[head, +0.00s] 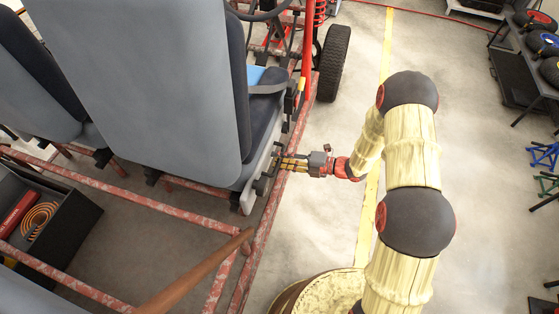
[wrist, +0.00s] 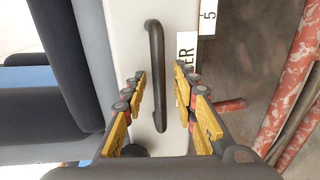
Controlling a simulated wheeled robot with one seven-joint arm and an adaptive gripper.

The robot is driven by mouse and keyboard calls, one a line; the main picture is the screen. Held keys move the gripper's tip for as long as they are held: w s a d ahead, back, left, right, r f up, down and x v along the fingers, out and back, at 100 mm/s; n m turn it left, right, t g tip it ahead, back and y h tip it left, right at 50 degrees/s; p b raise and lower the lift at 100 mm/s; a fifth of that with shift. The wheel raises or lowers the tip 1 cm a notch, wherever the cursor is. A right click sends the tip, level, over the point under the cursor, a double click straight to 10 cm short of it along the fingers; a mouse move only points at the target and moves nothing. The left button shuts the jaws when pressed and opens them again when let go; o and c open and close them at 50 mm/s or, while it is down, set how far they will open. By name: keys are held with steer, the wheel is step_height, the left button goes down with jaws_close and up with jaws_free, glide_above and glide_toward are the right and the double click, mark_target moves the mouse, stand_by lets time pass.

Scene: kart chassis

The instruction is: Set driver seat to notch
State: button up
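The driver seat (head: 150,80) is large, with a grey back and dark side bolsters; it stands on the red kart frame. A black bar handle (wrist: 156,75) is fixed to the seat's light side panel (wrist: 128,35). My gripper (head: 278,163) reaches the seat's lower right side from the right. In the wrist view its yellow fingers (wrist: 160,80) are apart, one on each side of the handle. I see no clear contact, and cannot tell how deep the handle sits between them.
Rusty red frame tubes (head: 262,240) run beside and below the seat. A brown bar (head: 190,270) and a barrel (head: 318,294) are in the foreground. A second seat (head: 40,75) stands left, near a dark toolbox (head: 70,225). Floor right of the kart is mostly open.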

steer(key=shift+w+a, duration=0.1)
steer(key=shift+a, duration=0.1)
steer(key=shift+c, duration=0.7)
jaws_close()
